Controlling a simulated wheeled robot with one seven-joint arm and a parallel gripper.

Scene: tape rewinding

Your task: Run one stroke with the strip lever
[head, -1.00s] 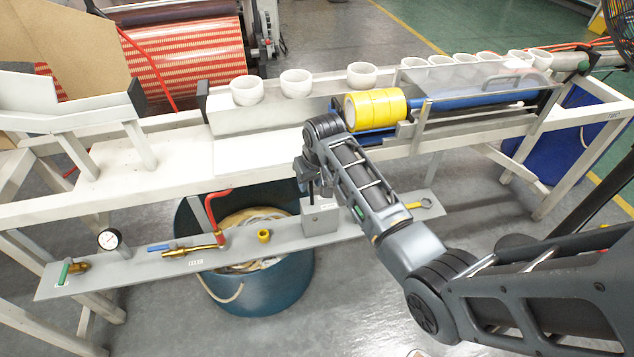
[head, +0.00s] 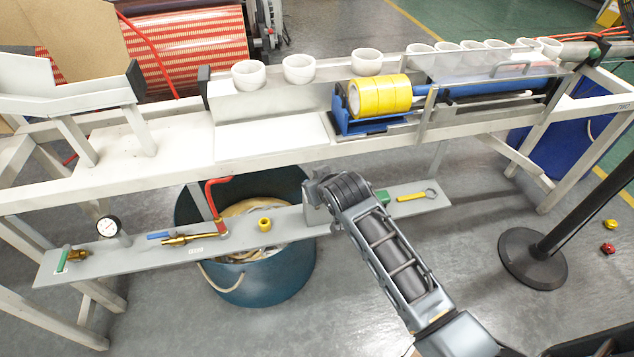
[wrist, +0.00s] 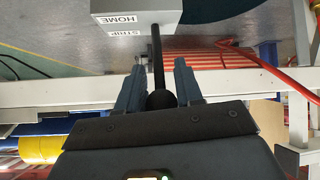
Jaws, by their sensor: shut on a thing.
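The strip lever (wrist: 157,53) is a black rod with a round black knob (wrist: 161,98). In the wrist view it runs from a grey box (wrist: 150,8) labelled HOME and STRIP, passing beside the STRIP label. My gripper (wrist: 160,66) is shut on the lever, with a blue-grey finger on each side of the rod and the knob between them. In the head view the box (head: 316,214) stands on the long grey panel (head: 270,237), largely covered by my wrist. There my fingers and the lever are hidden, so I cannot judge its tilt.
A blue bin (head: 240,287) stands below. Yellow tape rolls (head: 380,96) sit on the machine above. A post (head: 545,245) stands right.

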